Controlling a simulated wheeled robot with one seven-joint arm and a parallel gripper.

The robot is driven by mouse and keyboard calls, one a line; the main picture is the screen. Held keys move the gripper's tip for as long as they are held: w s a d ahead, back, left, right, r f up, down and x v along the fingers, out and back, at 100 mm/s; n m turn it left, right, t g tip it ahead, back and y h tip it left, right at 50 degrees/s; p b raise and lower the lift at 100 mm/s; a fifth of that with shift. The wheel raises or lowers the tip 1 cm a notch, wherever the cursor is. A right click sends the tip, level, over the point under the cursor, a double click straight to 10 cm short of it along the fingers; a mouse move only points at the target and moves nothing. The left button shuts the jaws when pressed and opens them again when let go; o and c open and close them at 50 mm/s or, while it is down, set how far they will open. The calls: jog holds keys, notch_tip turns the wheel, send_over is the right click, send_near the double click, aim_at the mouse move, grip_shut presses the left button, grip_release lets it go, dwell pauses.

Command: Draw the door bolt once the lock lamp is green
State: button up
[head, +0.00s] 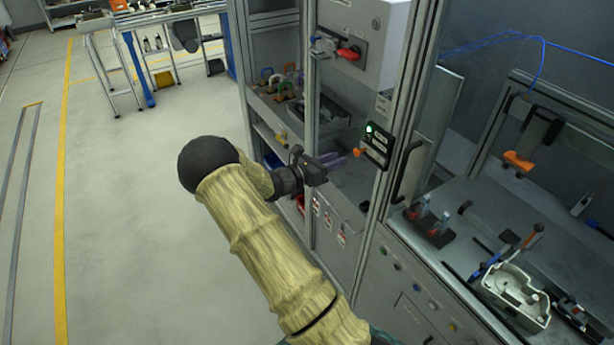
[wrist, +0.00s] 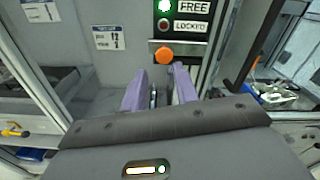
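The lock panel (head: 377,146) is a dark box on the door post, with a lit green lamp (wrist: 164,6) beside the word FREE. The lamp beside LOCKED (wrist: 164,26) is dull red and unlit. The bolt's orange knob (wrist: 164,54) sits just below the panel; it also shows in the head view (head: 360,152). My gripper (wrist: 161,78) has two purple fingers, spread apart with nothing seen between them. The knob appears just beyond the fingertips, in line with the gap. In the head view my gripper (head: 334,160) is left of the knob, apart from it.
A black door handle (head: 407,170) stands right of the panel. Behind the glass is a bench with a pale housing (head: 515,291) and an orange-handled tool (head: 518,160). Shelves with coloured padlocks (head: 280,84) are at the left of the post. The floor at left is clear.

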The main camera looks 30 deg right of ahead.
jog(key=a+b, duration=0.2)
jog(key=a, duration=0.7)
jog(key=shift+s+a+b, duration=0.15)
jog(key=shift+s+b, duration=0.2)
jog(key=shift+s, duration=0.1)
jog(key=s+a+f+m+g+y, duration=0.2)
jog(key=s+m+y, duration=0.3)
jog(key=s, duration=0.2)
jog(key=s+a+f+m+g+y, duration=0.1)
jog(key=s+f+m+g+y, duration=0.15)
jog(key=s+m+y, duration=0.3)
jog(key=s+a+r+m+t+y, duration=0.2)
jog(key=s+a+m+y, duration=0.1)
jog(key=s+a+m, duration=0.1)
jog(key=s+a+r+m+t+y, duration=0.3)
jog(key=s+a+m+y, duration=0.1)
jog(key=a+m, duration=0.3)
jog(key=shift+s+a, duration=0.2)
jog(key=shift+a, duration=0.7)
jog(key=shift+m+t+y, duration=0.25)
